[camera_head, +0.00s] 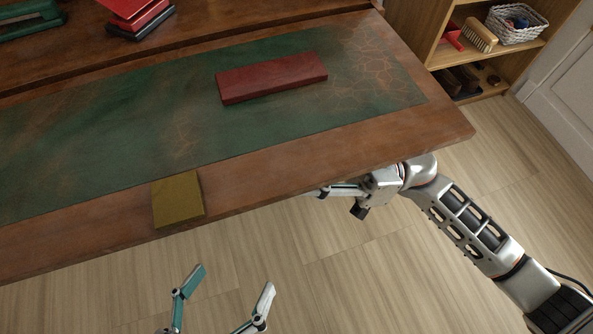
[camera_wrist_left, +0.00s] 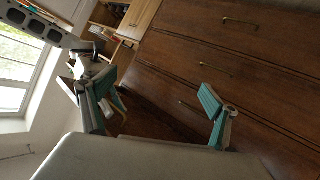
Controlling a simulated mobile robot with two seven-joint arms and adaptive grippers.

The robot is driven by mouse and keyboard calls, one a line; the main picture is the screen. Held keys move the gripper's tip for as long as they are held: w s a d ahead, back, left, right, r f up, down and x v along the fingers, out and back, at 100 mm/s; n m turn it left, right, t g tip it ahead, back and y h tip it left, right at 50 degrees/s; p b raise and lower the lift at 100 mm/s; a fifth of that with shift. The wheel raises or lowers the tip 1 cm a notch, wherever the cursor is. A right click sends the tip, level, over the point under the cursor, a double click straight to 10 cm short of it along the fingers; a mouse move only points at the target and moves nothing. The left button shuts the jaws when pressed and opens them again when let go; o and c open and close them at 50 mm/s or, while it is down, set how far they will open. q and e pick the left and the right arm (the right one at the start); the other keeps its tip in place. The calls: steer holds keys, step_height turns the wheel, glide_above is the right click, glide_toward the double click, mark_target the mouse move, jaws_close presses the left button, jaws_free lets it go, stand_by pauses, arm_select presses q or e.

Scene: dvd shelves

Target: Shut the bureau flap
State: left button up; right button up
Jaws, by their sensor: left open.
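The bureau flap (camera_head: 290,175) lies lowered and flat in the head view, a brown wooden board with a worn green inlay. A dark red box (camera_head: 272,78) lies on the inlay, and a mustard-yellow block (camera_head: 178,200) sits at the flap's front edge. My left gripper (camera_head: 228,287) is open and empty in front of the flap, apart from it. Its spread teal fingers also show in the left wrist view (camera_wrist_left: 157,106). My right gripper (camera_head: 343,198) is at the flap's front edge towards the right, partly hidden; contact with the flap cannot be told.
Behind the flap are red and black books (camera_head: 138,18) and a green object (camera_head: 30,20). An open bookcase (camera_head: 420,42) with a basket (camera_head: 517,22) and brush stands at the right back, beside a white door (camera_head: 565,90). Drawer fronts (camera_wrist_left: 240,60) fill the left wrist view's right. The floor in front is clear.

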jaws_close()
